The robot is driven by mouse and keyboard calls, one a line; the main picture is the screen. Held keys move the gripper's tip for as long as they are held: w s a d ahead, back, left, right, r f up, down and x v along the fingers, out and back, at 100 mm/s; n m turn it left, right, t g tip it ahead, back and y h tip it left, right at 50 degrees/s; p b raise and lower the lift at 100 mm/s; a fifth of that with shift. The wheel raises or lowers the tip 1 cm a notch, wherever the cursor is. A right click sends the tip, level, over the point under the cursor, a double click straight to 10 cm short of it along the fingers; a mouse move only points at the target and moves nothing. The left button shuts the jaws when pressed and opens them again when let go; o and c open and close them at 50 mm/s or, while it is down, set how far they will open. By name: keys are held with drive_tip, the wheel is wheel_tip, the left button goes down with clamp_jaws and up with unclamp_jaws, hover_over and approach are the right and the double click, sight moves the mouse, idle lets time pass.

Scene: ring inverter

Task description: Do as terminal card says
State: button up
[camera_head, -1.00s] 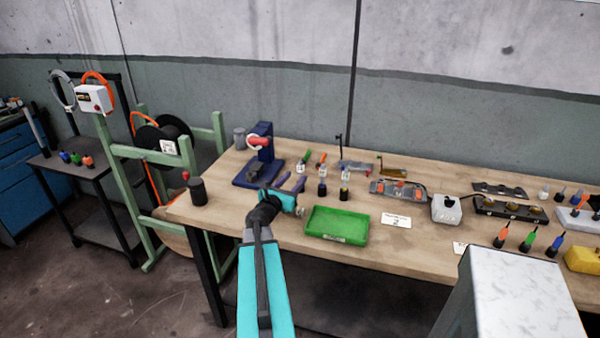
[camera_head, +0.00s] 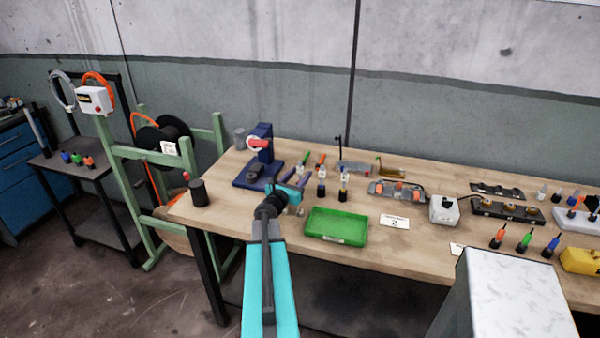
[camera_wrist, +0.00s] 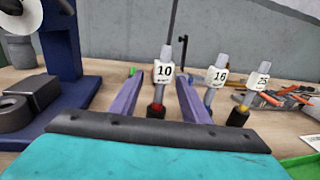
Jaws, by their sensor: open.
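My gripper (camera_wrist: 160,82) is open, its two purple fingers pointing forward on either side of a tool with a white tag reading 10 (camera_wrist: 163,71) and a red band. I cannot tell whether the fingers touch it; nothing is clamped. To its right stand similar tools tagged 16 (camera_wrist: 216,77) and 25 (camera_wrist: 258,76). In the head view, my gripper (camera_head: 293,181) is over the bench beside these tagged tools (camera_head: 322,187). A white card with a 2 (camera_head: 395,221) lies right of a green tray (camera_head: 336,226). Its small print is unreadable.
A dark blue press (camera_head: 263,150) with a red handle stands left of my gripper. A black cylinder (camera_head: 198,192) stands at the bench's left end. A grey fixture with orange parts (camera_head: 397,191) and a white box (camera_head: 446,209) are to the right. The green tray looks empty.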

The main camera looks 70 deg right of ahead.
drive_tip(key=shift+s+d, duration=0.1)
drive_tip(key=shift+d, duration=0.25)
idle(0.3)
clamp_jaws()
drive_tip(key=shift+r, duration=0.2)
